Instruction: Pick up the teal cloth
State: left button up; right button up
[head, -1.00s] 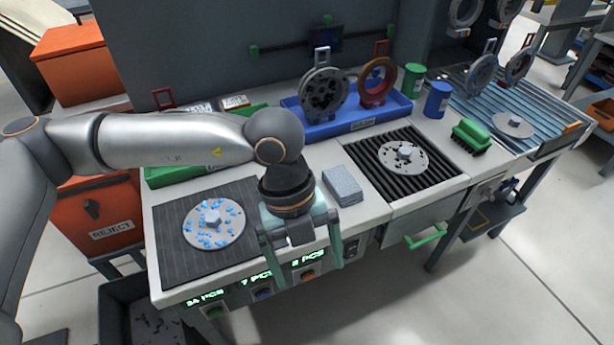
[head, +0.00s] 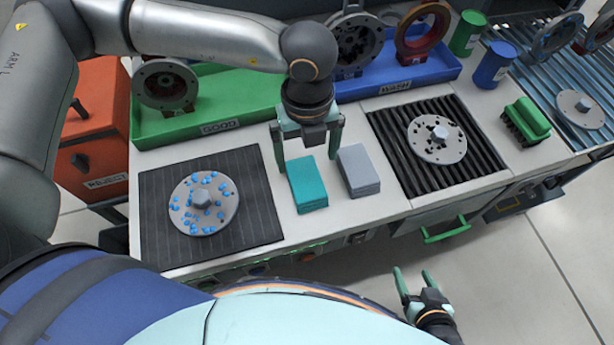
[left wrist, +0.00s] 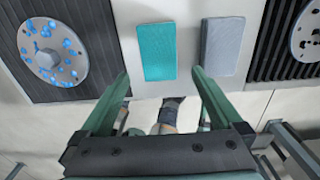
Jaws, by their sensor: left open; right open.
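The teal cloth (head: 310,190) is a folded rectangular stack lying flat on the light worktop, between the dark mat and the grey cloth. My left gripper (head: 309,163) is open and empty, pointing down at the cloth's far end, one finger towards each side. In the left wrist view the teal cloth (left wrist: 157,52) lies ahead of and roughly between the fingertips (left wrist: 161,73), and nothing is between the fingers. I cannot tell the exact height of the fingertips above the worktop. My right gripper (head: 412,272) is open and empty, low in front of the worktop.
A grey folded cloth (head: 358,171) lies close to the right of the teal one. The dark mat (head: 255,225) with a blue-specked disc (head: 212,222) is at left. A green GOOD tray (head: 215,112) and blue WASH tray (head: 385,82) stand behind. A ribbed black mat (head: 480,165) is at right.

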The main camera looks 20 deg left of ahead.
aim_at(306, 180)
pick_arm(q)
notch_tip(306, 180, down, 2)
jog(key=shift+f, duration=0.1)
jog(key=shift+a+f+p, duration=0.1)
jog(key=shift+f+p, duration=0.3)
jog(key=shift+f, duration=2.3)
jog(key=shift+c, duration=0.2)
jog(key=c, duration=1.2)
jog(key=shift+o, duration=0.2)
jog(key=shift+r, duration=0.15)
